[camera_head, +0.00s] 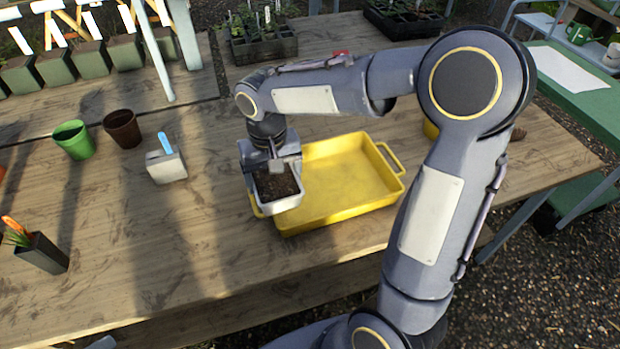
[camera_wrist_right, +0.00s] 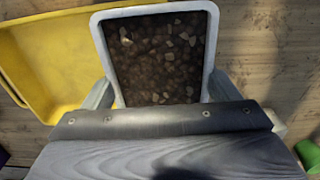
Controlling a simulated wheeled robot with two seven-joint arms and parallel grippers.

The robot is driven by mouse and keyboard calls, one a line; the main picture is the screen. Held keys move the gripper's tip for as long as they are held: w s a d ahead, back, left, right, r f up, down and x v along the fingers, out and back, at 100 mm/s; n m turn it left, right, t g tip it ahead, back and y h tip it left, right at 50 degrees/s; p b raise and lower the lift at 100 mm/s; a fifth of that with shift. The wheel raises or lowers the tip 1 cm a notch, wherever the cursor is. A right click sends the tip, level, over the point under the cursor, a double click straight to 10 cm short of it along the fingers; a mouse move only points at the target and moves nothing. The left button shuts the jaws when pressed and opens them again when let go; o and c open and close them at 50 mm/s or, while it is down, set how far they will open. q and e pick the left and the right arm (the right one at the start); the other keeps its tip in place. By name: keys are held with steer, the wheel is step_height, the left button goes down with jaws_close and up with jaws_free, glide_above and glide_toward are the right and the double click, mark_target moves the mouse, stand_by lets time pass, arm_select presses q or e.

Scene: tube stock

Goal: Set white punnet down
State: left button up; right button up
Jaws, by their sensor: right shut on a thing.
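The white punnet (camera_head: 287,203) is filled with dark brown soil and small pale stones. My right gripper (camera_head: 271,168) is shut on it, and the punnet is at the left end of the yellow tray (camera_head: 340,204), covering part of its rim. In the right wrist view the punnet (camera_wrist_right: 215,40) sits between the two fingers, with the yellow tray (camera_wrist_right: 45,60) to its left. From the head view I cannot tell whether the punnet touches anything below it. My left gripper is not in view.
A white pot with a blue label (camera_head: 167,167), a green pot (camera_head: 74,140) and a brown pot (camera_head: 123,129) stand left of the tray. A black pot (camera_head: 43,253) is at the front left. Bare wooden table (camera_head: 160,235) lies between them. A black seedling tray (camera_head: 263,47) stands behind.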

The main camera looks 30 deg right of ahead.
mark_target(289, 169)
steer(key=d, duration=0.1)
steer(key=w+d+f, duration=0.1)
steer(key=d, duration=0.1)
steer(key=d+f, duration=0.1)
steer(key=shift+w+d, duration=0.25)
steer(key=shift+w, duration=0.1)
steer(key=d+f, duration=0.1)
steer(key=w+d+f, duration=0.1)
steer(key=f, duration=0.1)
steer(key=d+f, duration=0.1)
steer(key=f, duration=0.1)
steer(key=shift+w+d+p, duration=0.25)
steer(key=shift+w+p, duration=0.05)
steer(key=shift+p, duration=0.1)
steer(key=shift+w+d+f, duration=0.1)
steer(key=shift+d+f, duration=0.05)
steer(key=shift+f, duration=0.8)
steer(key=shift+d+f, duration=0.1)
steer(key=shift+f, duration=0.85)
steer(key=shift+f, duration=0.2)
steer(key=o, duration=1.1)
steer(key=shift+c, duration=0.2)
steer(key=shift+r, duration=0.15)
